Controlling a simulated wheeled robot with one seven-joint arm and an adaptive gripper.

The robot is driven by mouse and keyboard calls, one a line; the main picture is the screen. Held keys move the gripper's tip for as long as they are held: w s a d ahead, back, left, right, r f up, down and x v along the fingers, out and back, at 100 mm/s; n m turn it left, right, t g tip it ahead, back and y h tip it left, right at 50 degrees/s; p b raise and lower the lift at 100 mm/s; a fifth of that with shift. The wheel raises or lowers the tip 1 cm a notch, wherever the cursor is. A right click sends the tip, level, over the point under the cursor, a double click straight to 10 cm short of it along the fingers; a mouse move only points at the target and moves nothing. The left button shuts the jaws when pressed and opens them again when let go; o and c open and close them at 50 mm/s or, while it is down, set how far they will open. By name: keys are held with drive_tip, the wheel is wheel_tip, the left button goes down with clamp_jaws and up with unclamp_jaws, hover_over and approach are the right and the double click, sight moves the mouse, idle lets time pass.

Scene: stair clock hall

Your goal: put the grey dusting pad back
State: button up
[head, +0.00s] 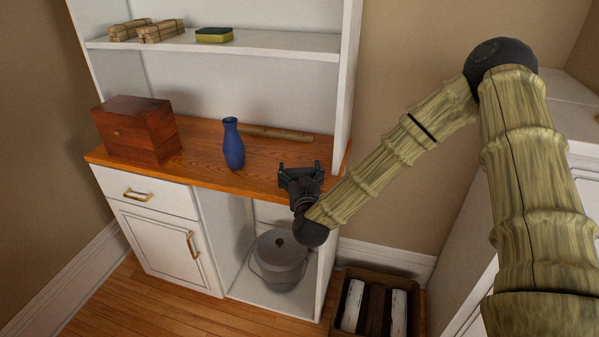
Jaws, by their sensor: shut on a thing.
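My gripper (301,171) is over the right front part of the wooden counter (263,185), its fingers pointing away from the camera. It is shut on a small dark grey thing that is mostly hidden by the fingers. This looks like the grey dusting pad, but its outline is not clear. No other grey pad shows in the head view. I cannot tell whether the held thing touches the counter.
On the counter are a blue vase (232,147), a wooden flute (276,133) and a wooden box (136,129). A grey bucket (278,262) stands below; a crate (375,282) is on the floor.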

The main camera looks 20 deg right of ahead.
drive_tip(key=o, duration=1.2)
drive_tip(key=shift+f, duration=0.1)
drive_tip(key=s+a, duration=0.2)
drive_tip(key=s, duration=1)
drive_tip(key=s+a+f+n+g+y, duration=0.15)
drive_tip(key=s+f+g, duration=0.35)
drive_tip(key=f, duration=0.7)
drive_tip(key=s+a+f+n+g+y, duration=0.1)
drive_tip(key=s+a+f+g+y, duration=0.2)
drive_tip(key=s+f, duration=0.6)
drive_tip(key=s+d+f+g, duration=0.3)
drive_tip(key=s+f, duration=0.5)
drive_tip(key=s, duration=0.3)
drive_tip(key=s+d+f+g+h, duration=0.1)
drive_tip(key=s+d+f+g, duration=0.2)
drive_tip(key=s+f+g, duration=0.3)
drive_tip(key=s+f+b, duration=0.1)
drive_tip(key=s, duration=0.4)
drive_tip(key=shift+f+m+g, duration=0.3)
drive_tip(key=shift+f+m, duration=0.05)
drive_tip(key=shift+f, duration=0.05)
